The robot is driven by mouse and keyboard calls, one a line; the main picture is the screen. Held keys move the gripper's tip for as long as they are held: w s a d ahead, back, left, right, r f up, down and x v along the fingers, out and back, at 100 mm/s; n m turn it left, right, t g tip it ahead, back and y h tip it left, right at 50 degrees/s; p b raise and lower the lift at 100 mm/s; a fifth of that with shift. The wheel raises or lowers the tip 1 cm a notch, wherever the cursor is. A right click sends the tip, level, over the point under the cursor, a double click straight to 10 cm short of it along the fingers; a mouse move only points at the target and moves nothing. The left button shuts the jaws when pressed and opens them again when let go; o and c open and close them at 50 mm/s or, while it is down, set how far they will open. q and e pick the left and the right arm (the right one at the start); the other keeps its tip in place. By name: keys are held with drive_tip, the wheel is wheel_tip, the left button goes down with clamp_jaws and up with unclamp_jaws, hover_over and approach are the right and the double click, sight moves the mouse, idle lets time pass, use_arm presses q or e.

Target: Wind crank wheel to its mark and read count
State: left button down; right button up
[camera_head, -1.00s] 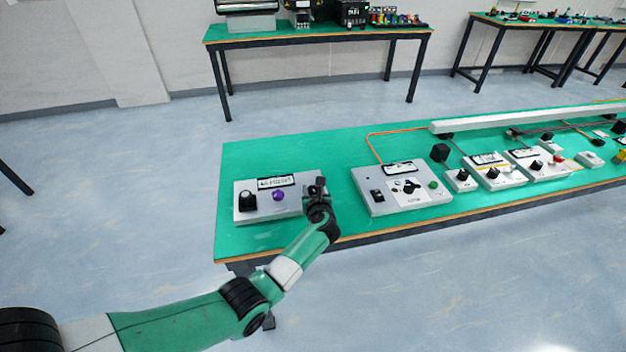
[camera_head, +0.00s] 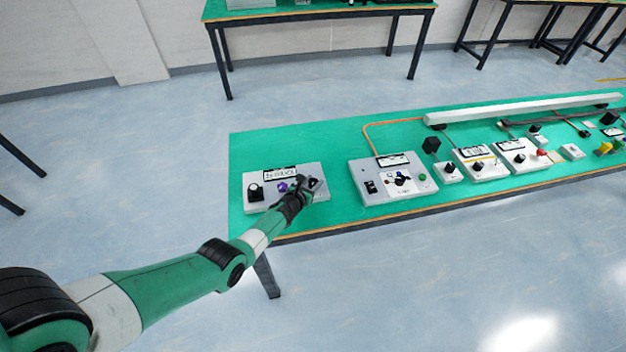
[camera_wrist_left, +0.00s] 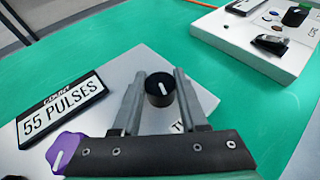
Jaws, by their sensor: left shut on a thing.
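A light grey box (camera_head: 262,207) lies on the green bench and carries a display plate (camera_head: 281,174). In the left wrist view the plate (camera_wrist_left: 62,108) reads 55 PULSES. A purple knob (camera_wrist_left: 66,150) with a white line sits beside the plate, partly hidden by my gripper. A round black knob (camera_wrist_left: 160,90) with a white line on top stands between my left gripper's fingers (camera_wrist_left: 158,80). The left gripper (camera_head: 305,183) is shut on this black knob at the box's right end. Another black knob (camera_head: 255,192) sits at the box's left end. My right gripper is out of view.
A second grey panel (camera_head: 395,195) with a switch, a dial and a green button stands to the right. Several more control boxes and a long white rail (camera_head: 520,109) lie further right. Green bench surface (camera_head: 330,145) is bare behind the box.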

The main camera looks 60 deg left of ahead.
use_arm(q)
drive_tip(key=shift+f, duration=0.1)
idle(0.4)
drive_tip(key=shift+c, duration=2.2)
unclamp_jaws()
drive_tip(key=shift+s+d+r+p, duration=0.15)
drive_tip(key=shift+r+p, duration=0.15)
drive_tip(key=shift+p, duration=0.15)
drive_tip(key=p+v, duration=0.4)
drive_tip(key=shift+s+r+p, duration=0.15)
drive_tip(key=shift+r+p, duration=0.25)
drive_tip(key=p+v, duration=0.1)
drive_tip(key=v, duration=0.1)
drive_tip(key=p+v, duration=0.1)
drive_tip(key=v, duration=0.1)
drive_tip(key=p+v, duration=0.2)
drive_tip(key=shift+s+f, duration=0.15)
drive_tip(key=shift+f, duration=0.1)
drive_tip(key=shift+s+d, duration=0.2)
